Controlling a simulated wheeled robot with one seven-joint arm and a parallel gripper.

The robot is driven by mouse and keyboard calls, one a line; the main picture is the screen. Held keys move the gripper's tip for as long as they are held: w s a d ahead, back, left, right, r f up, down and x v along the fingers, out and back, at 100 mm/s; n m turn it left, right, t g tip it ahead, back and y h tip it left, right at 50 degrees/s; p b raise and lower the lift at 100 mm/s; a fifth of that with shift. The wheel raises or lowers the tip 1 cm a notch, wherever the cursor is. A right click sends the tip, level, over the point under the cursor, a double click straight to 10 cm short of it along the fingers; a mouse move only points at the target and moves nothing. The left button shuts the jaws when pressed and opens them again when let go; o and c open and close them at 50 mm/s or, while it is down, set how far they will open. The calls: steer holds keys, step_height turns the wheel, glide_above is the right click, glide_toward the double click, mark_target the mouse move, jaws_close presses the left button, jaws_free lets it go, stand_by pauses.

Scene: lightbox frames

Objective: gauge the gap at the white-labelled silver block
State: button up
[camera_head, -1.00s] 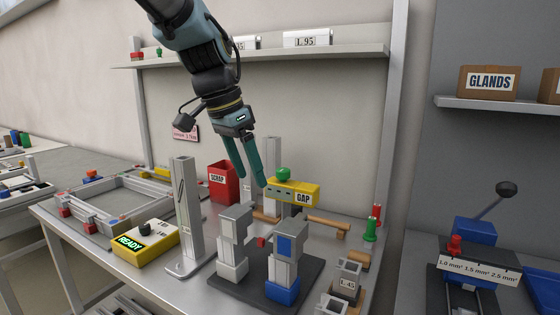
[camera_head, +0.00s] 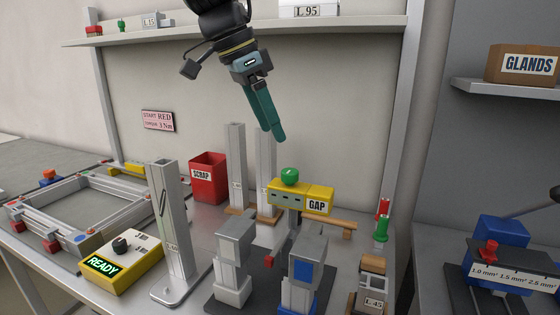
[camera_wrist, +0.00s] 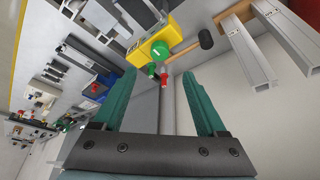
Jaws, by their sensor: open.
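The yellow gauge marked GAP (camera_head: 318,200), with a green knob (camera_head: 289,176) on top, stands behind two silver blocks on a dark base. The left block (camera_head: 234,244) has a pale front and foot; I take it as the white-labelled one, though no lettering is readable. The right block (camera_head: 303,255) has a blue face. My gripper (camera_head: 276,134) is open and empty, above the gauge and pointing down. In the wrist view my gripper (camera_wrist: 158,75) has its fingers apart, and the gauge (camera_wrist: 178,28) lies beyond their tips. The gap at the block is not clear.
An upright silver post (camera_head: 170,220) stands left of the blocks, beside a yellow READY box (camera_head: 125,262). A red SCRAP bin (camera_head: 208,180) and two tall profiles (camera_head: 236,165) stand behind. Red and green pegs (camera_head: 382,225) and an L 45 block (camera_head: 372,285) are at right.

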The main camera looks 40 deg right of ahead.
mark_target(289, 170)
steer(key=p+x, duration=0.2)
steer(key=x, duration=0.8)
steer(key=shift+c, duration=0.3)
jaws_close()
stand_by(0.9)
